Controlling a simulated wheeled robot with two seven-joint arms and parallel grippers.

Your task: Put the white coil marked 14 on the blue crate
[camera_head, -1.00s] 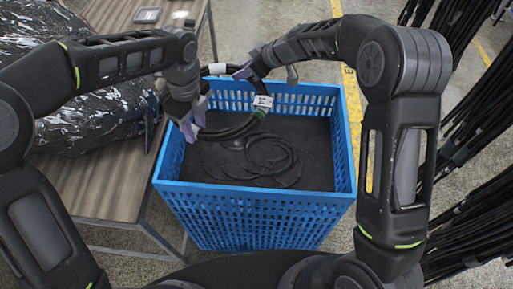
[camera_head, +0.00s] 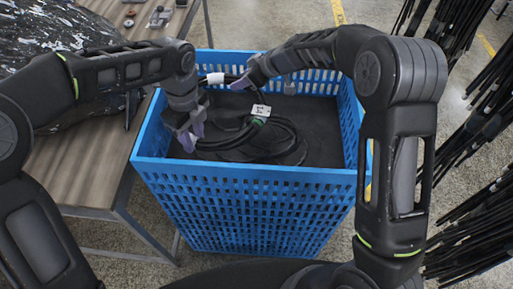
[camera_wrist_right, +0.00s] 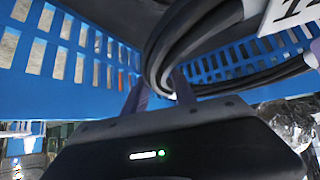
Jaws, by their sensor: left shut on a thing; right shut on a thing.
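The coil (camera_head: 285,128) is a loop of black hose with a white tag (camera_head: 261,110), a green band and a white sleeve. It hangs between my two grippers, inside the outline of the blue crate (camera_head: 250,205). My left gripper (camera_head: 192,138) is shut on the coil's left side. My right gripper (camera_head: 243,82) is shut on its far side. In the right wrist view the black hose (camera_wrist_right: 165,55) runs between the fingers, and the tag (camera_wrist_right: 290,12) is cut off, so its number is not fully readable. Whether the coil touches the crate's contents is unclear.
A dark coil (camera_head: 235,155) lies on the crate's black floor. A wooden table (camera_head: 90,175) stands left of the crate, with a wrapped dark bundle (camera_head: 50,50) on it. Bunches of black hoses (camera_head: 480,110) hang on the right.

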